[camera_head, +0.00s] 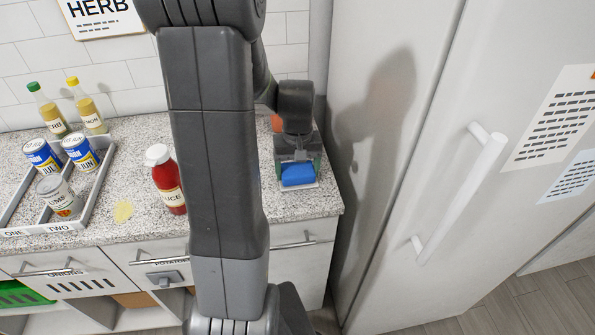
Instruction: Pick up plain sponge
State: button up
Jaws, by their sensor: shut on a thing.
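A plain blue block, which looks like the sponge (298,174), is at the right end of the speckled counter, near its front edge. My gripper (297,163) is over it, pointing down, and is shut on the blue sponge. A pale flat piece shows just under the sponge's front edge. I cannot tell whether the sponge touches it or is lifted. The back of the sponge is hidden by my gripper.
A red sauce bottle (167,180) stands left of my arm. A divided tray (83,209) holding several cans is farther left, with two bottles behind it. An orange thing (277,122) is partly hidden behind my gripper. A white fridge (400,150) stands close on the right.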

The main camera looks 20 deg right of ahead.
aim_at(298, 168)
notch_tip(298, 168, up, 10)
jog(key=shift+r, duration=0.1)
dwell(0.4)
jog(key=shift+o, duration=0.7)
jog(key=shift+c, duration=0.3)
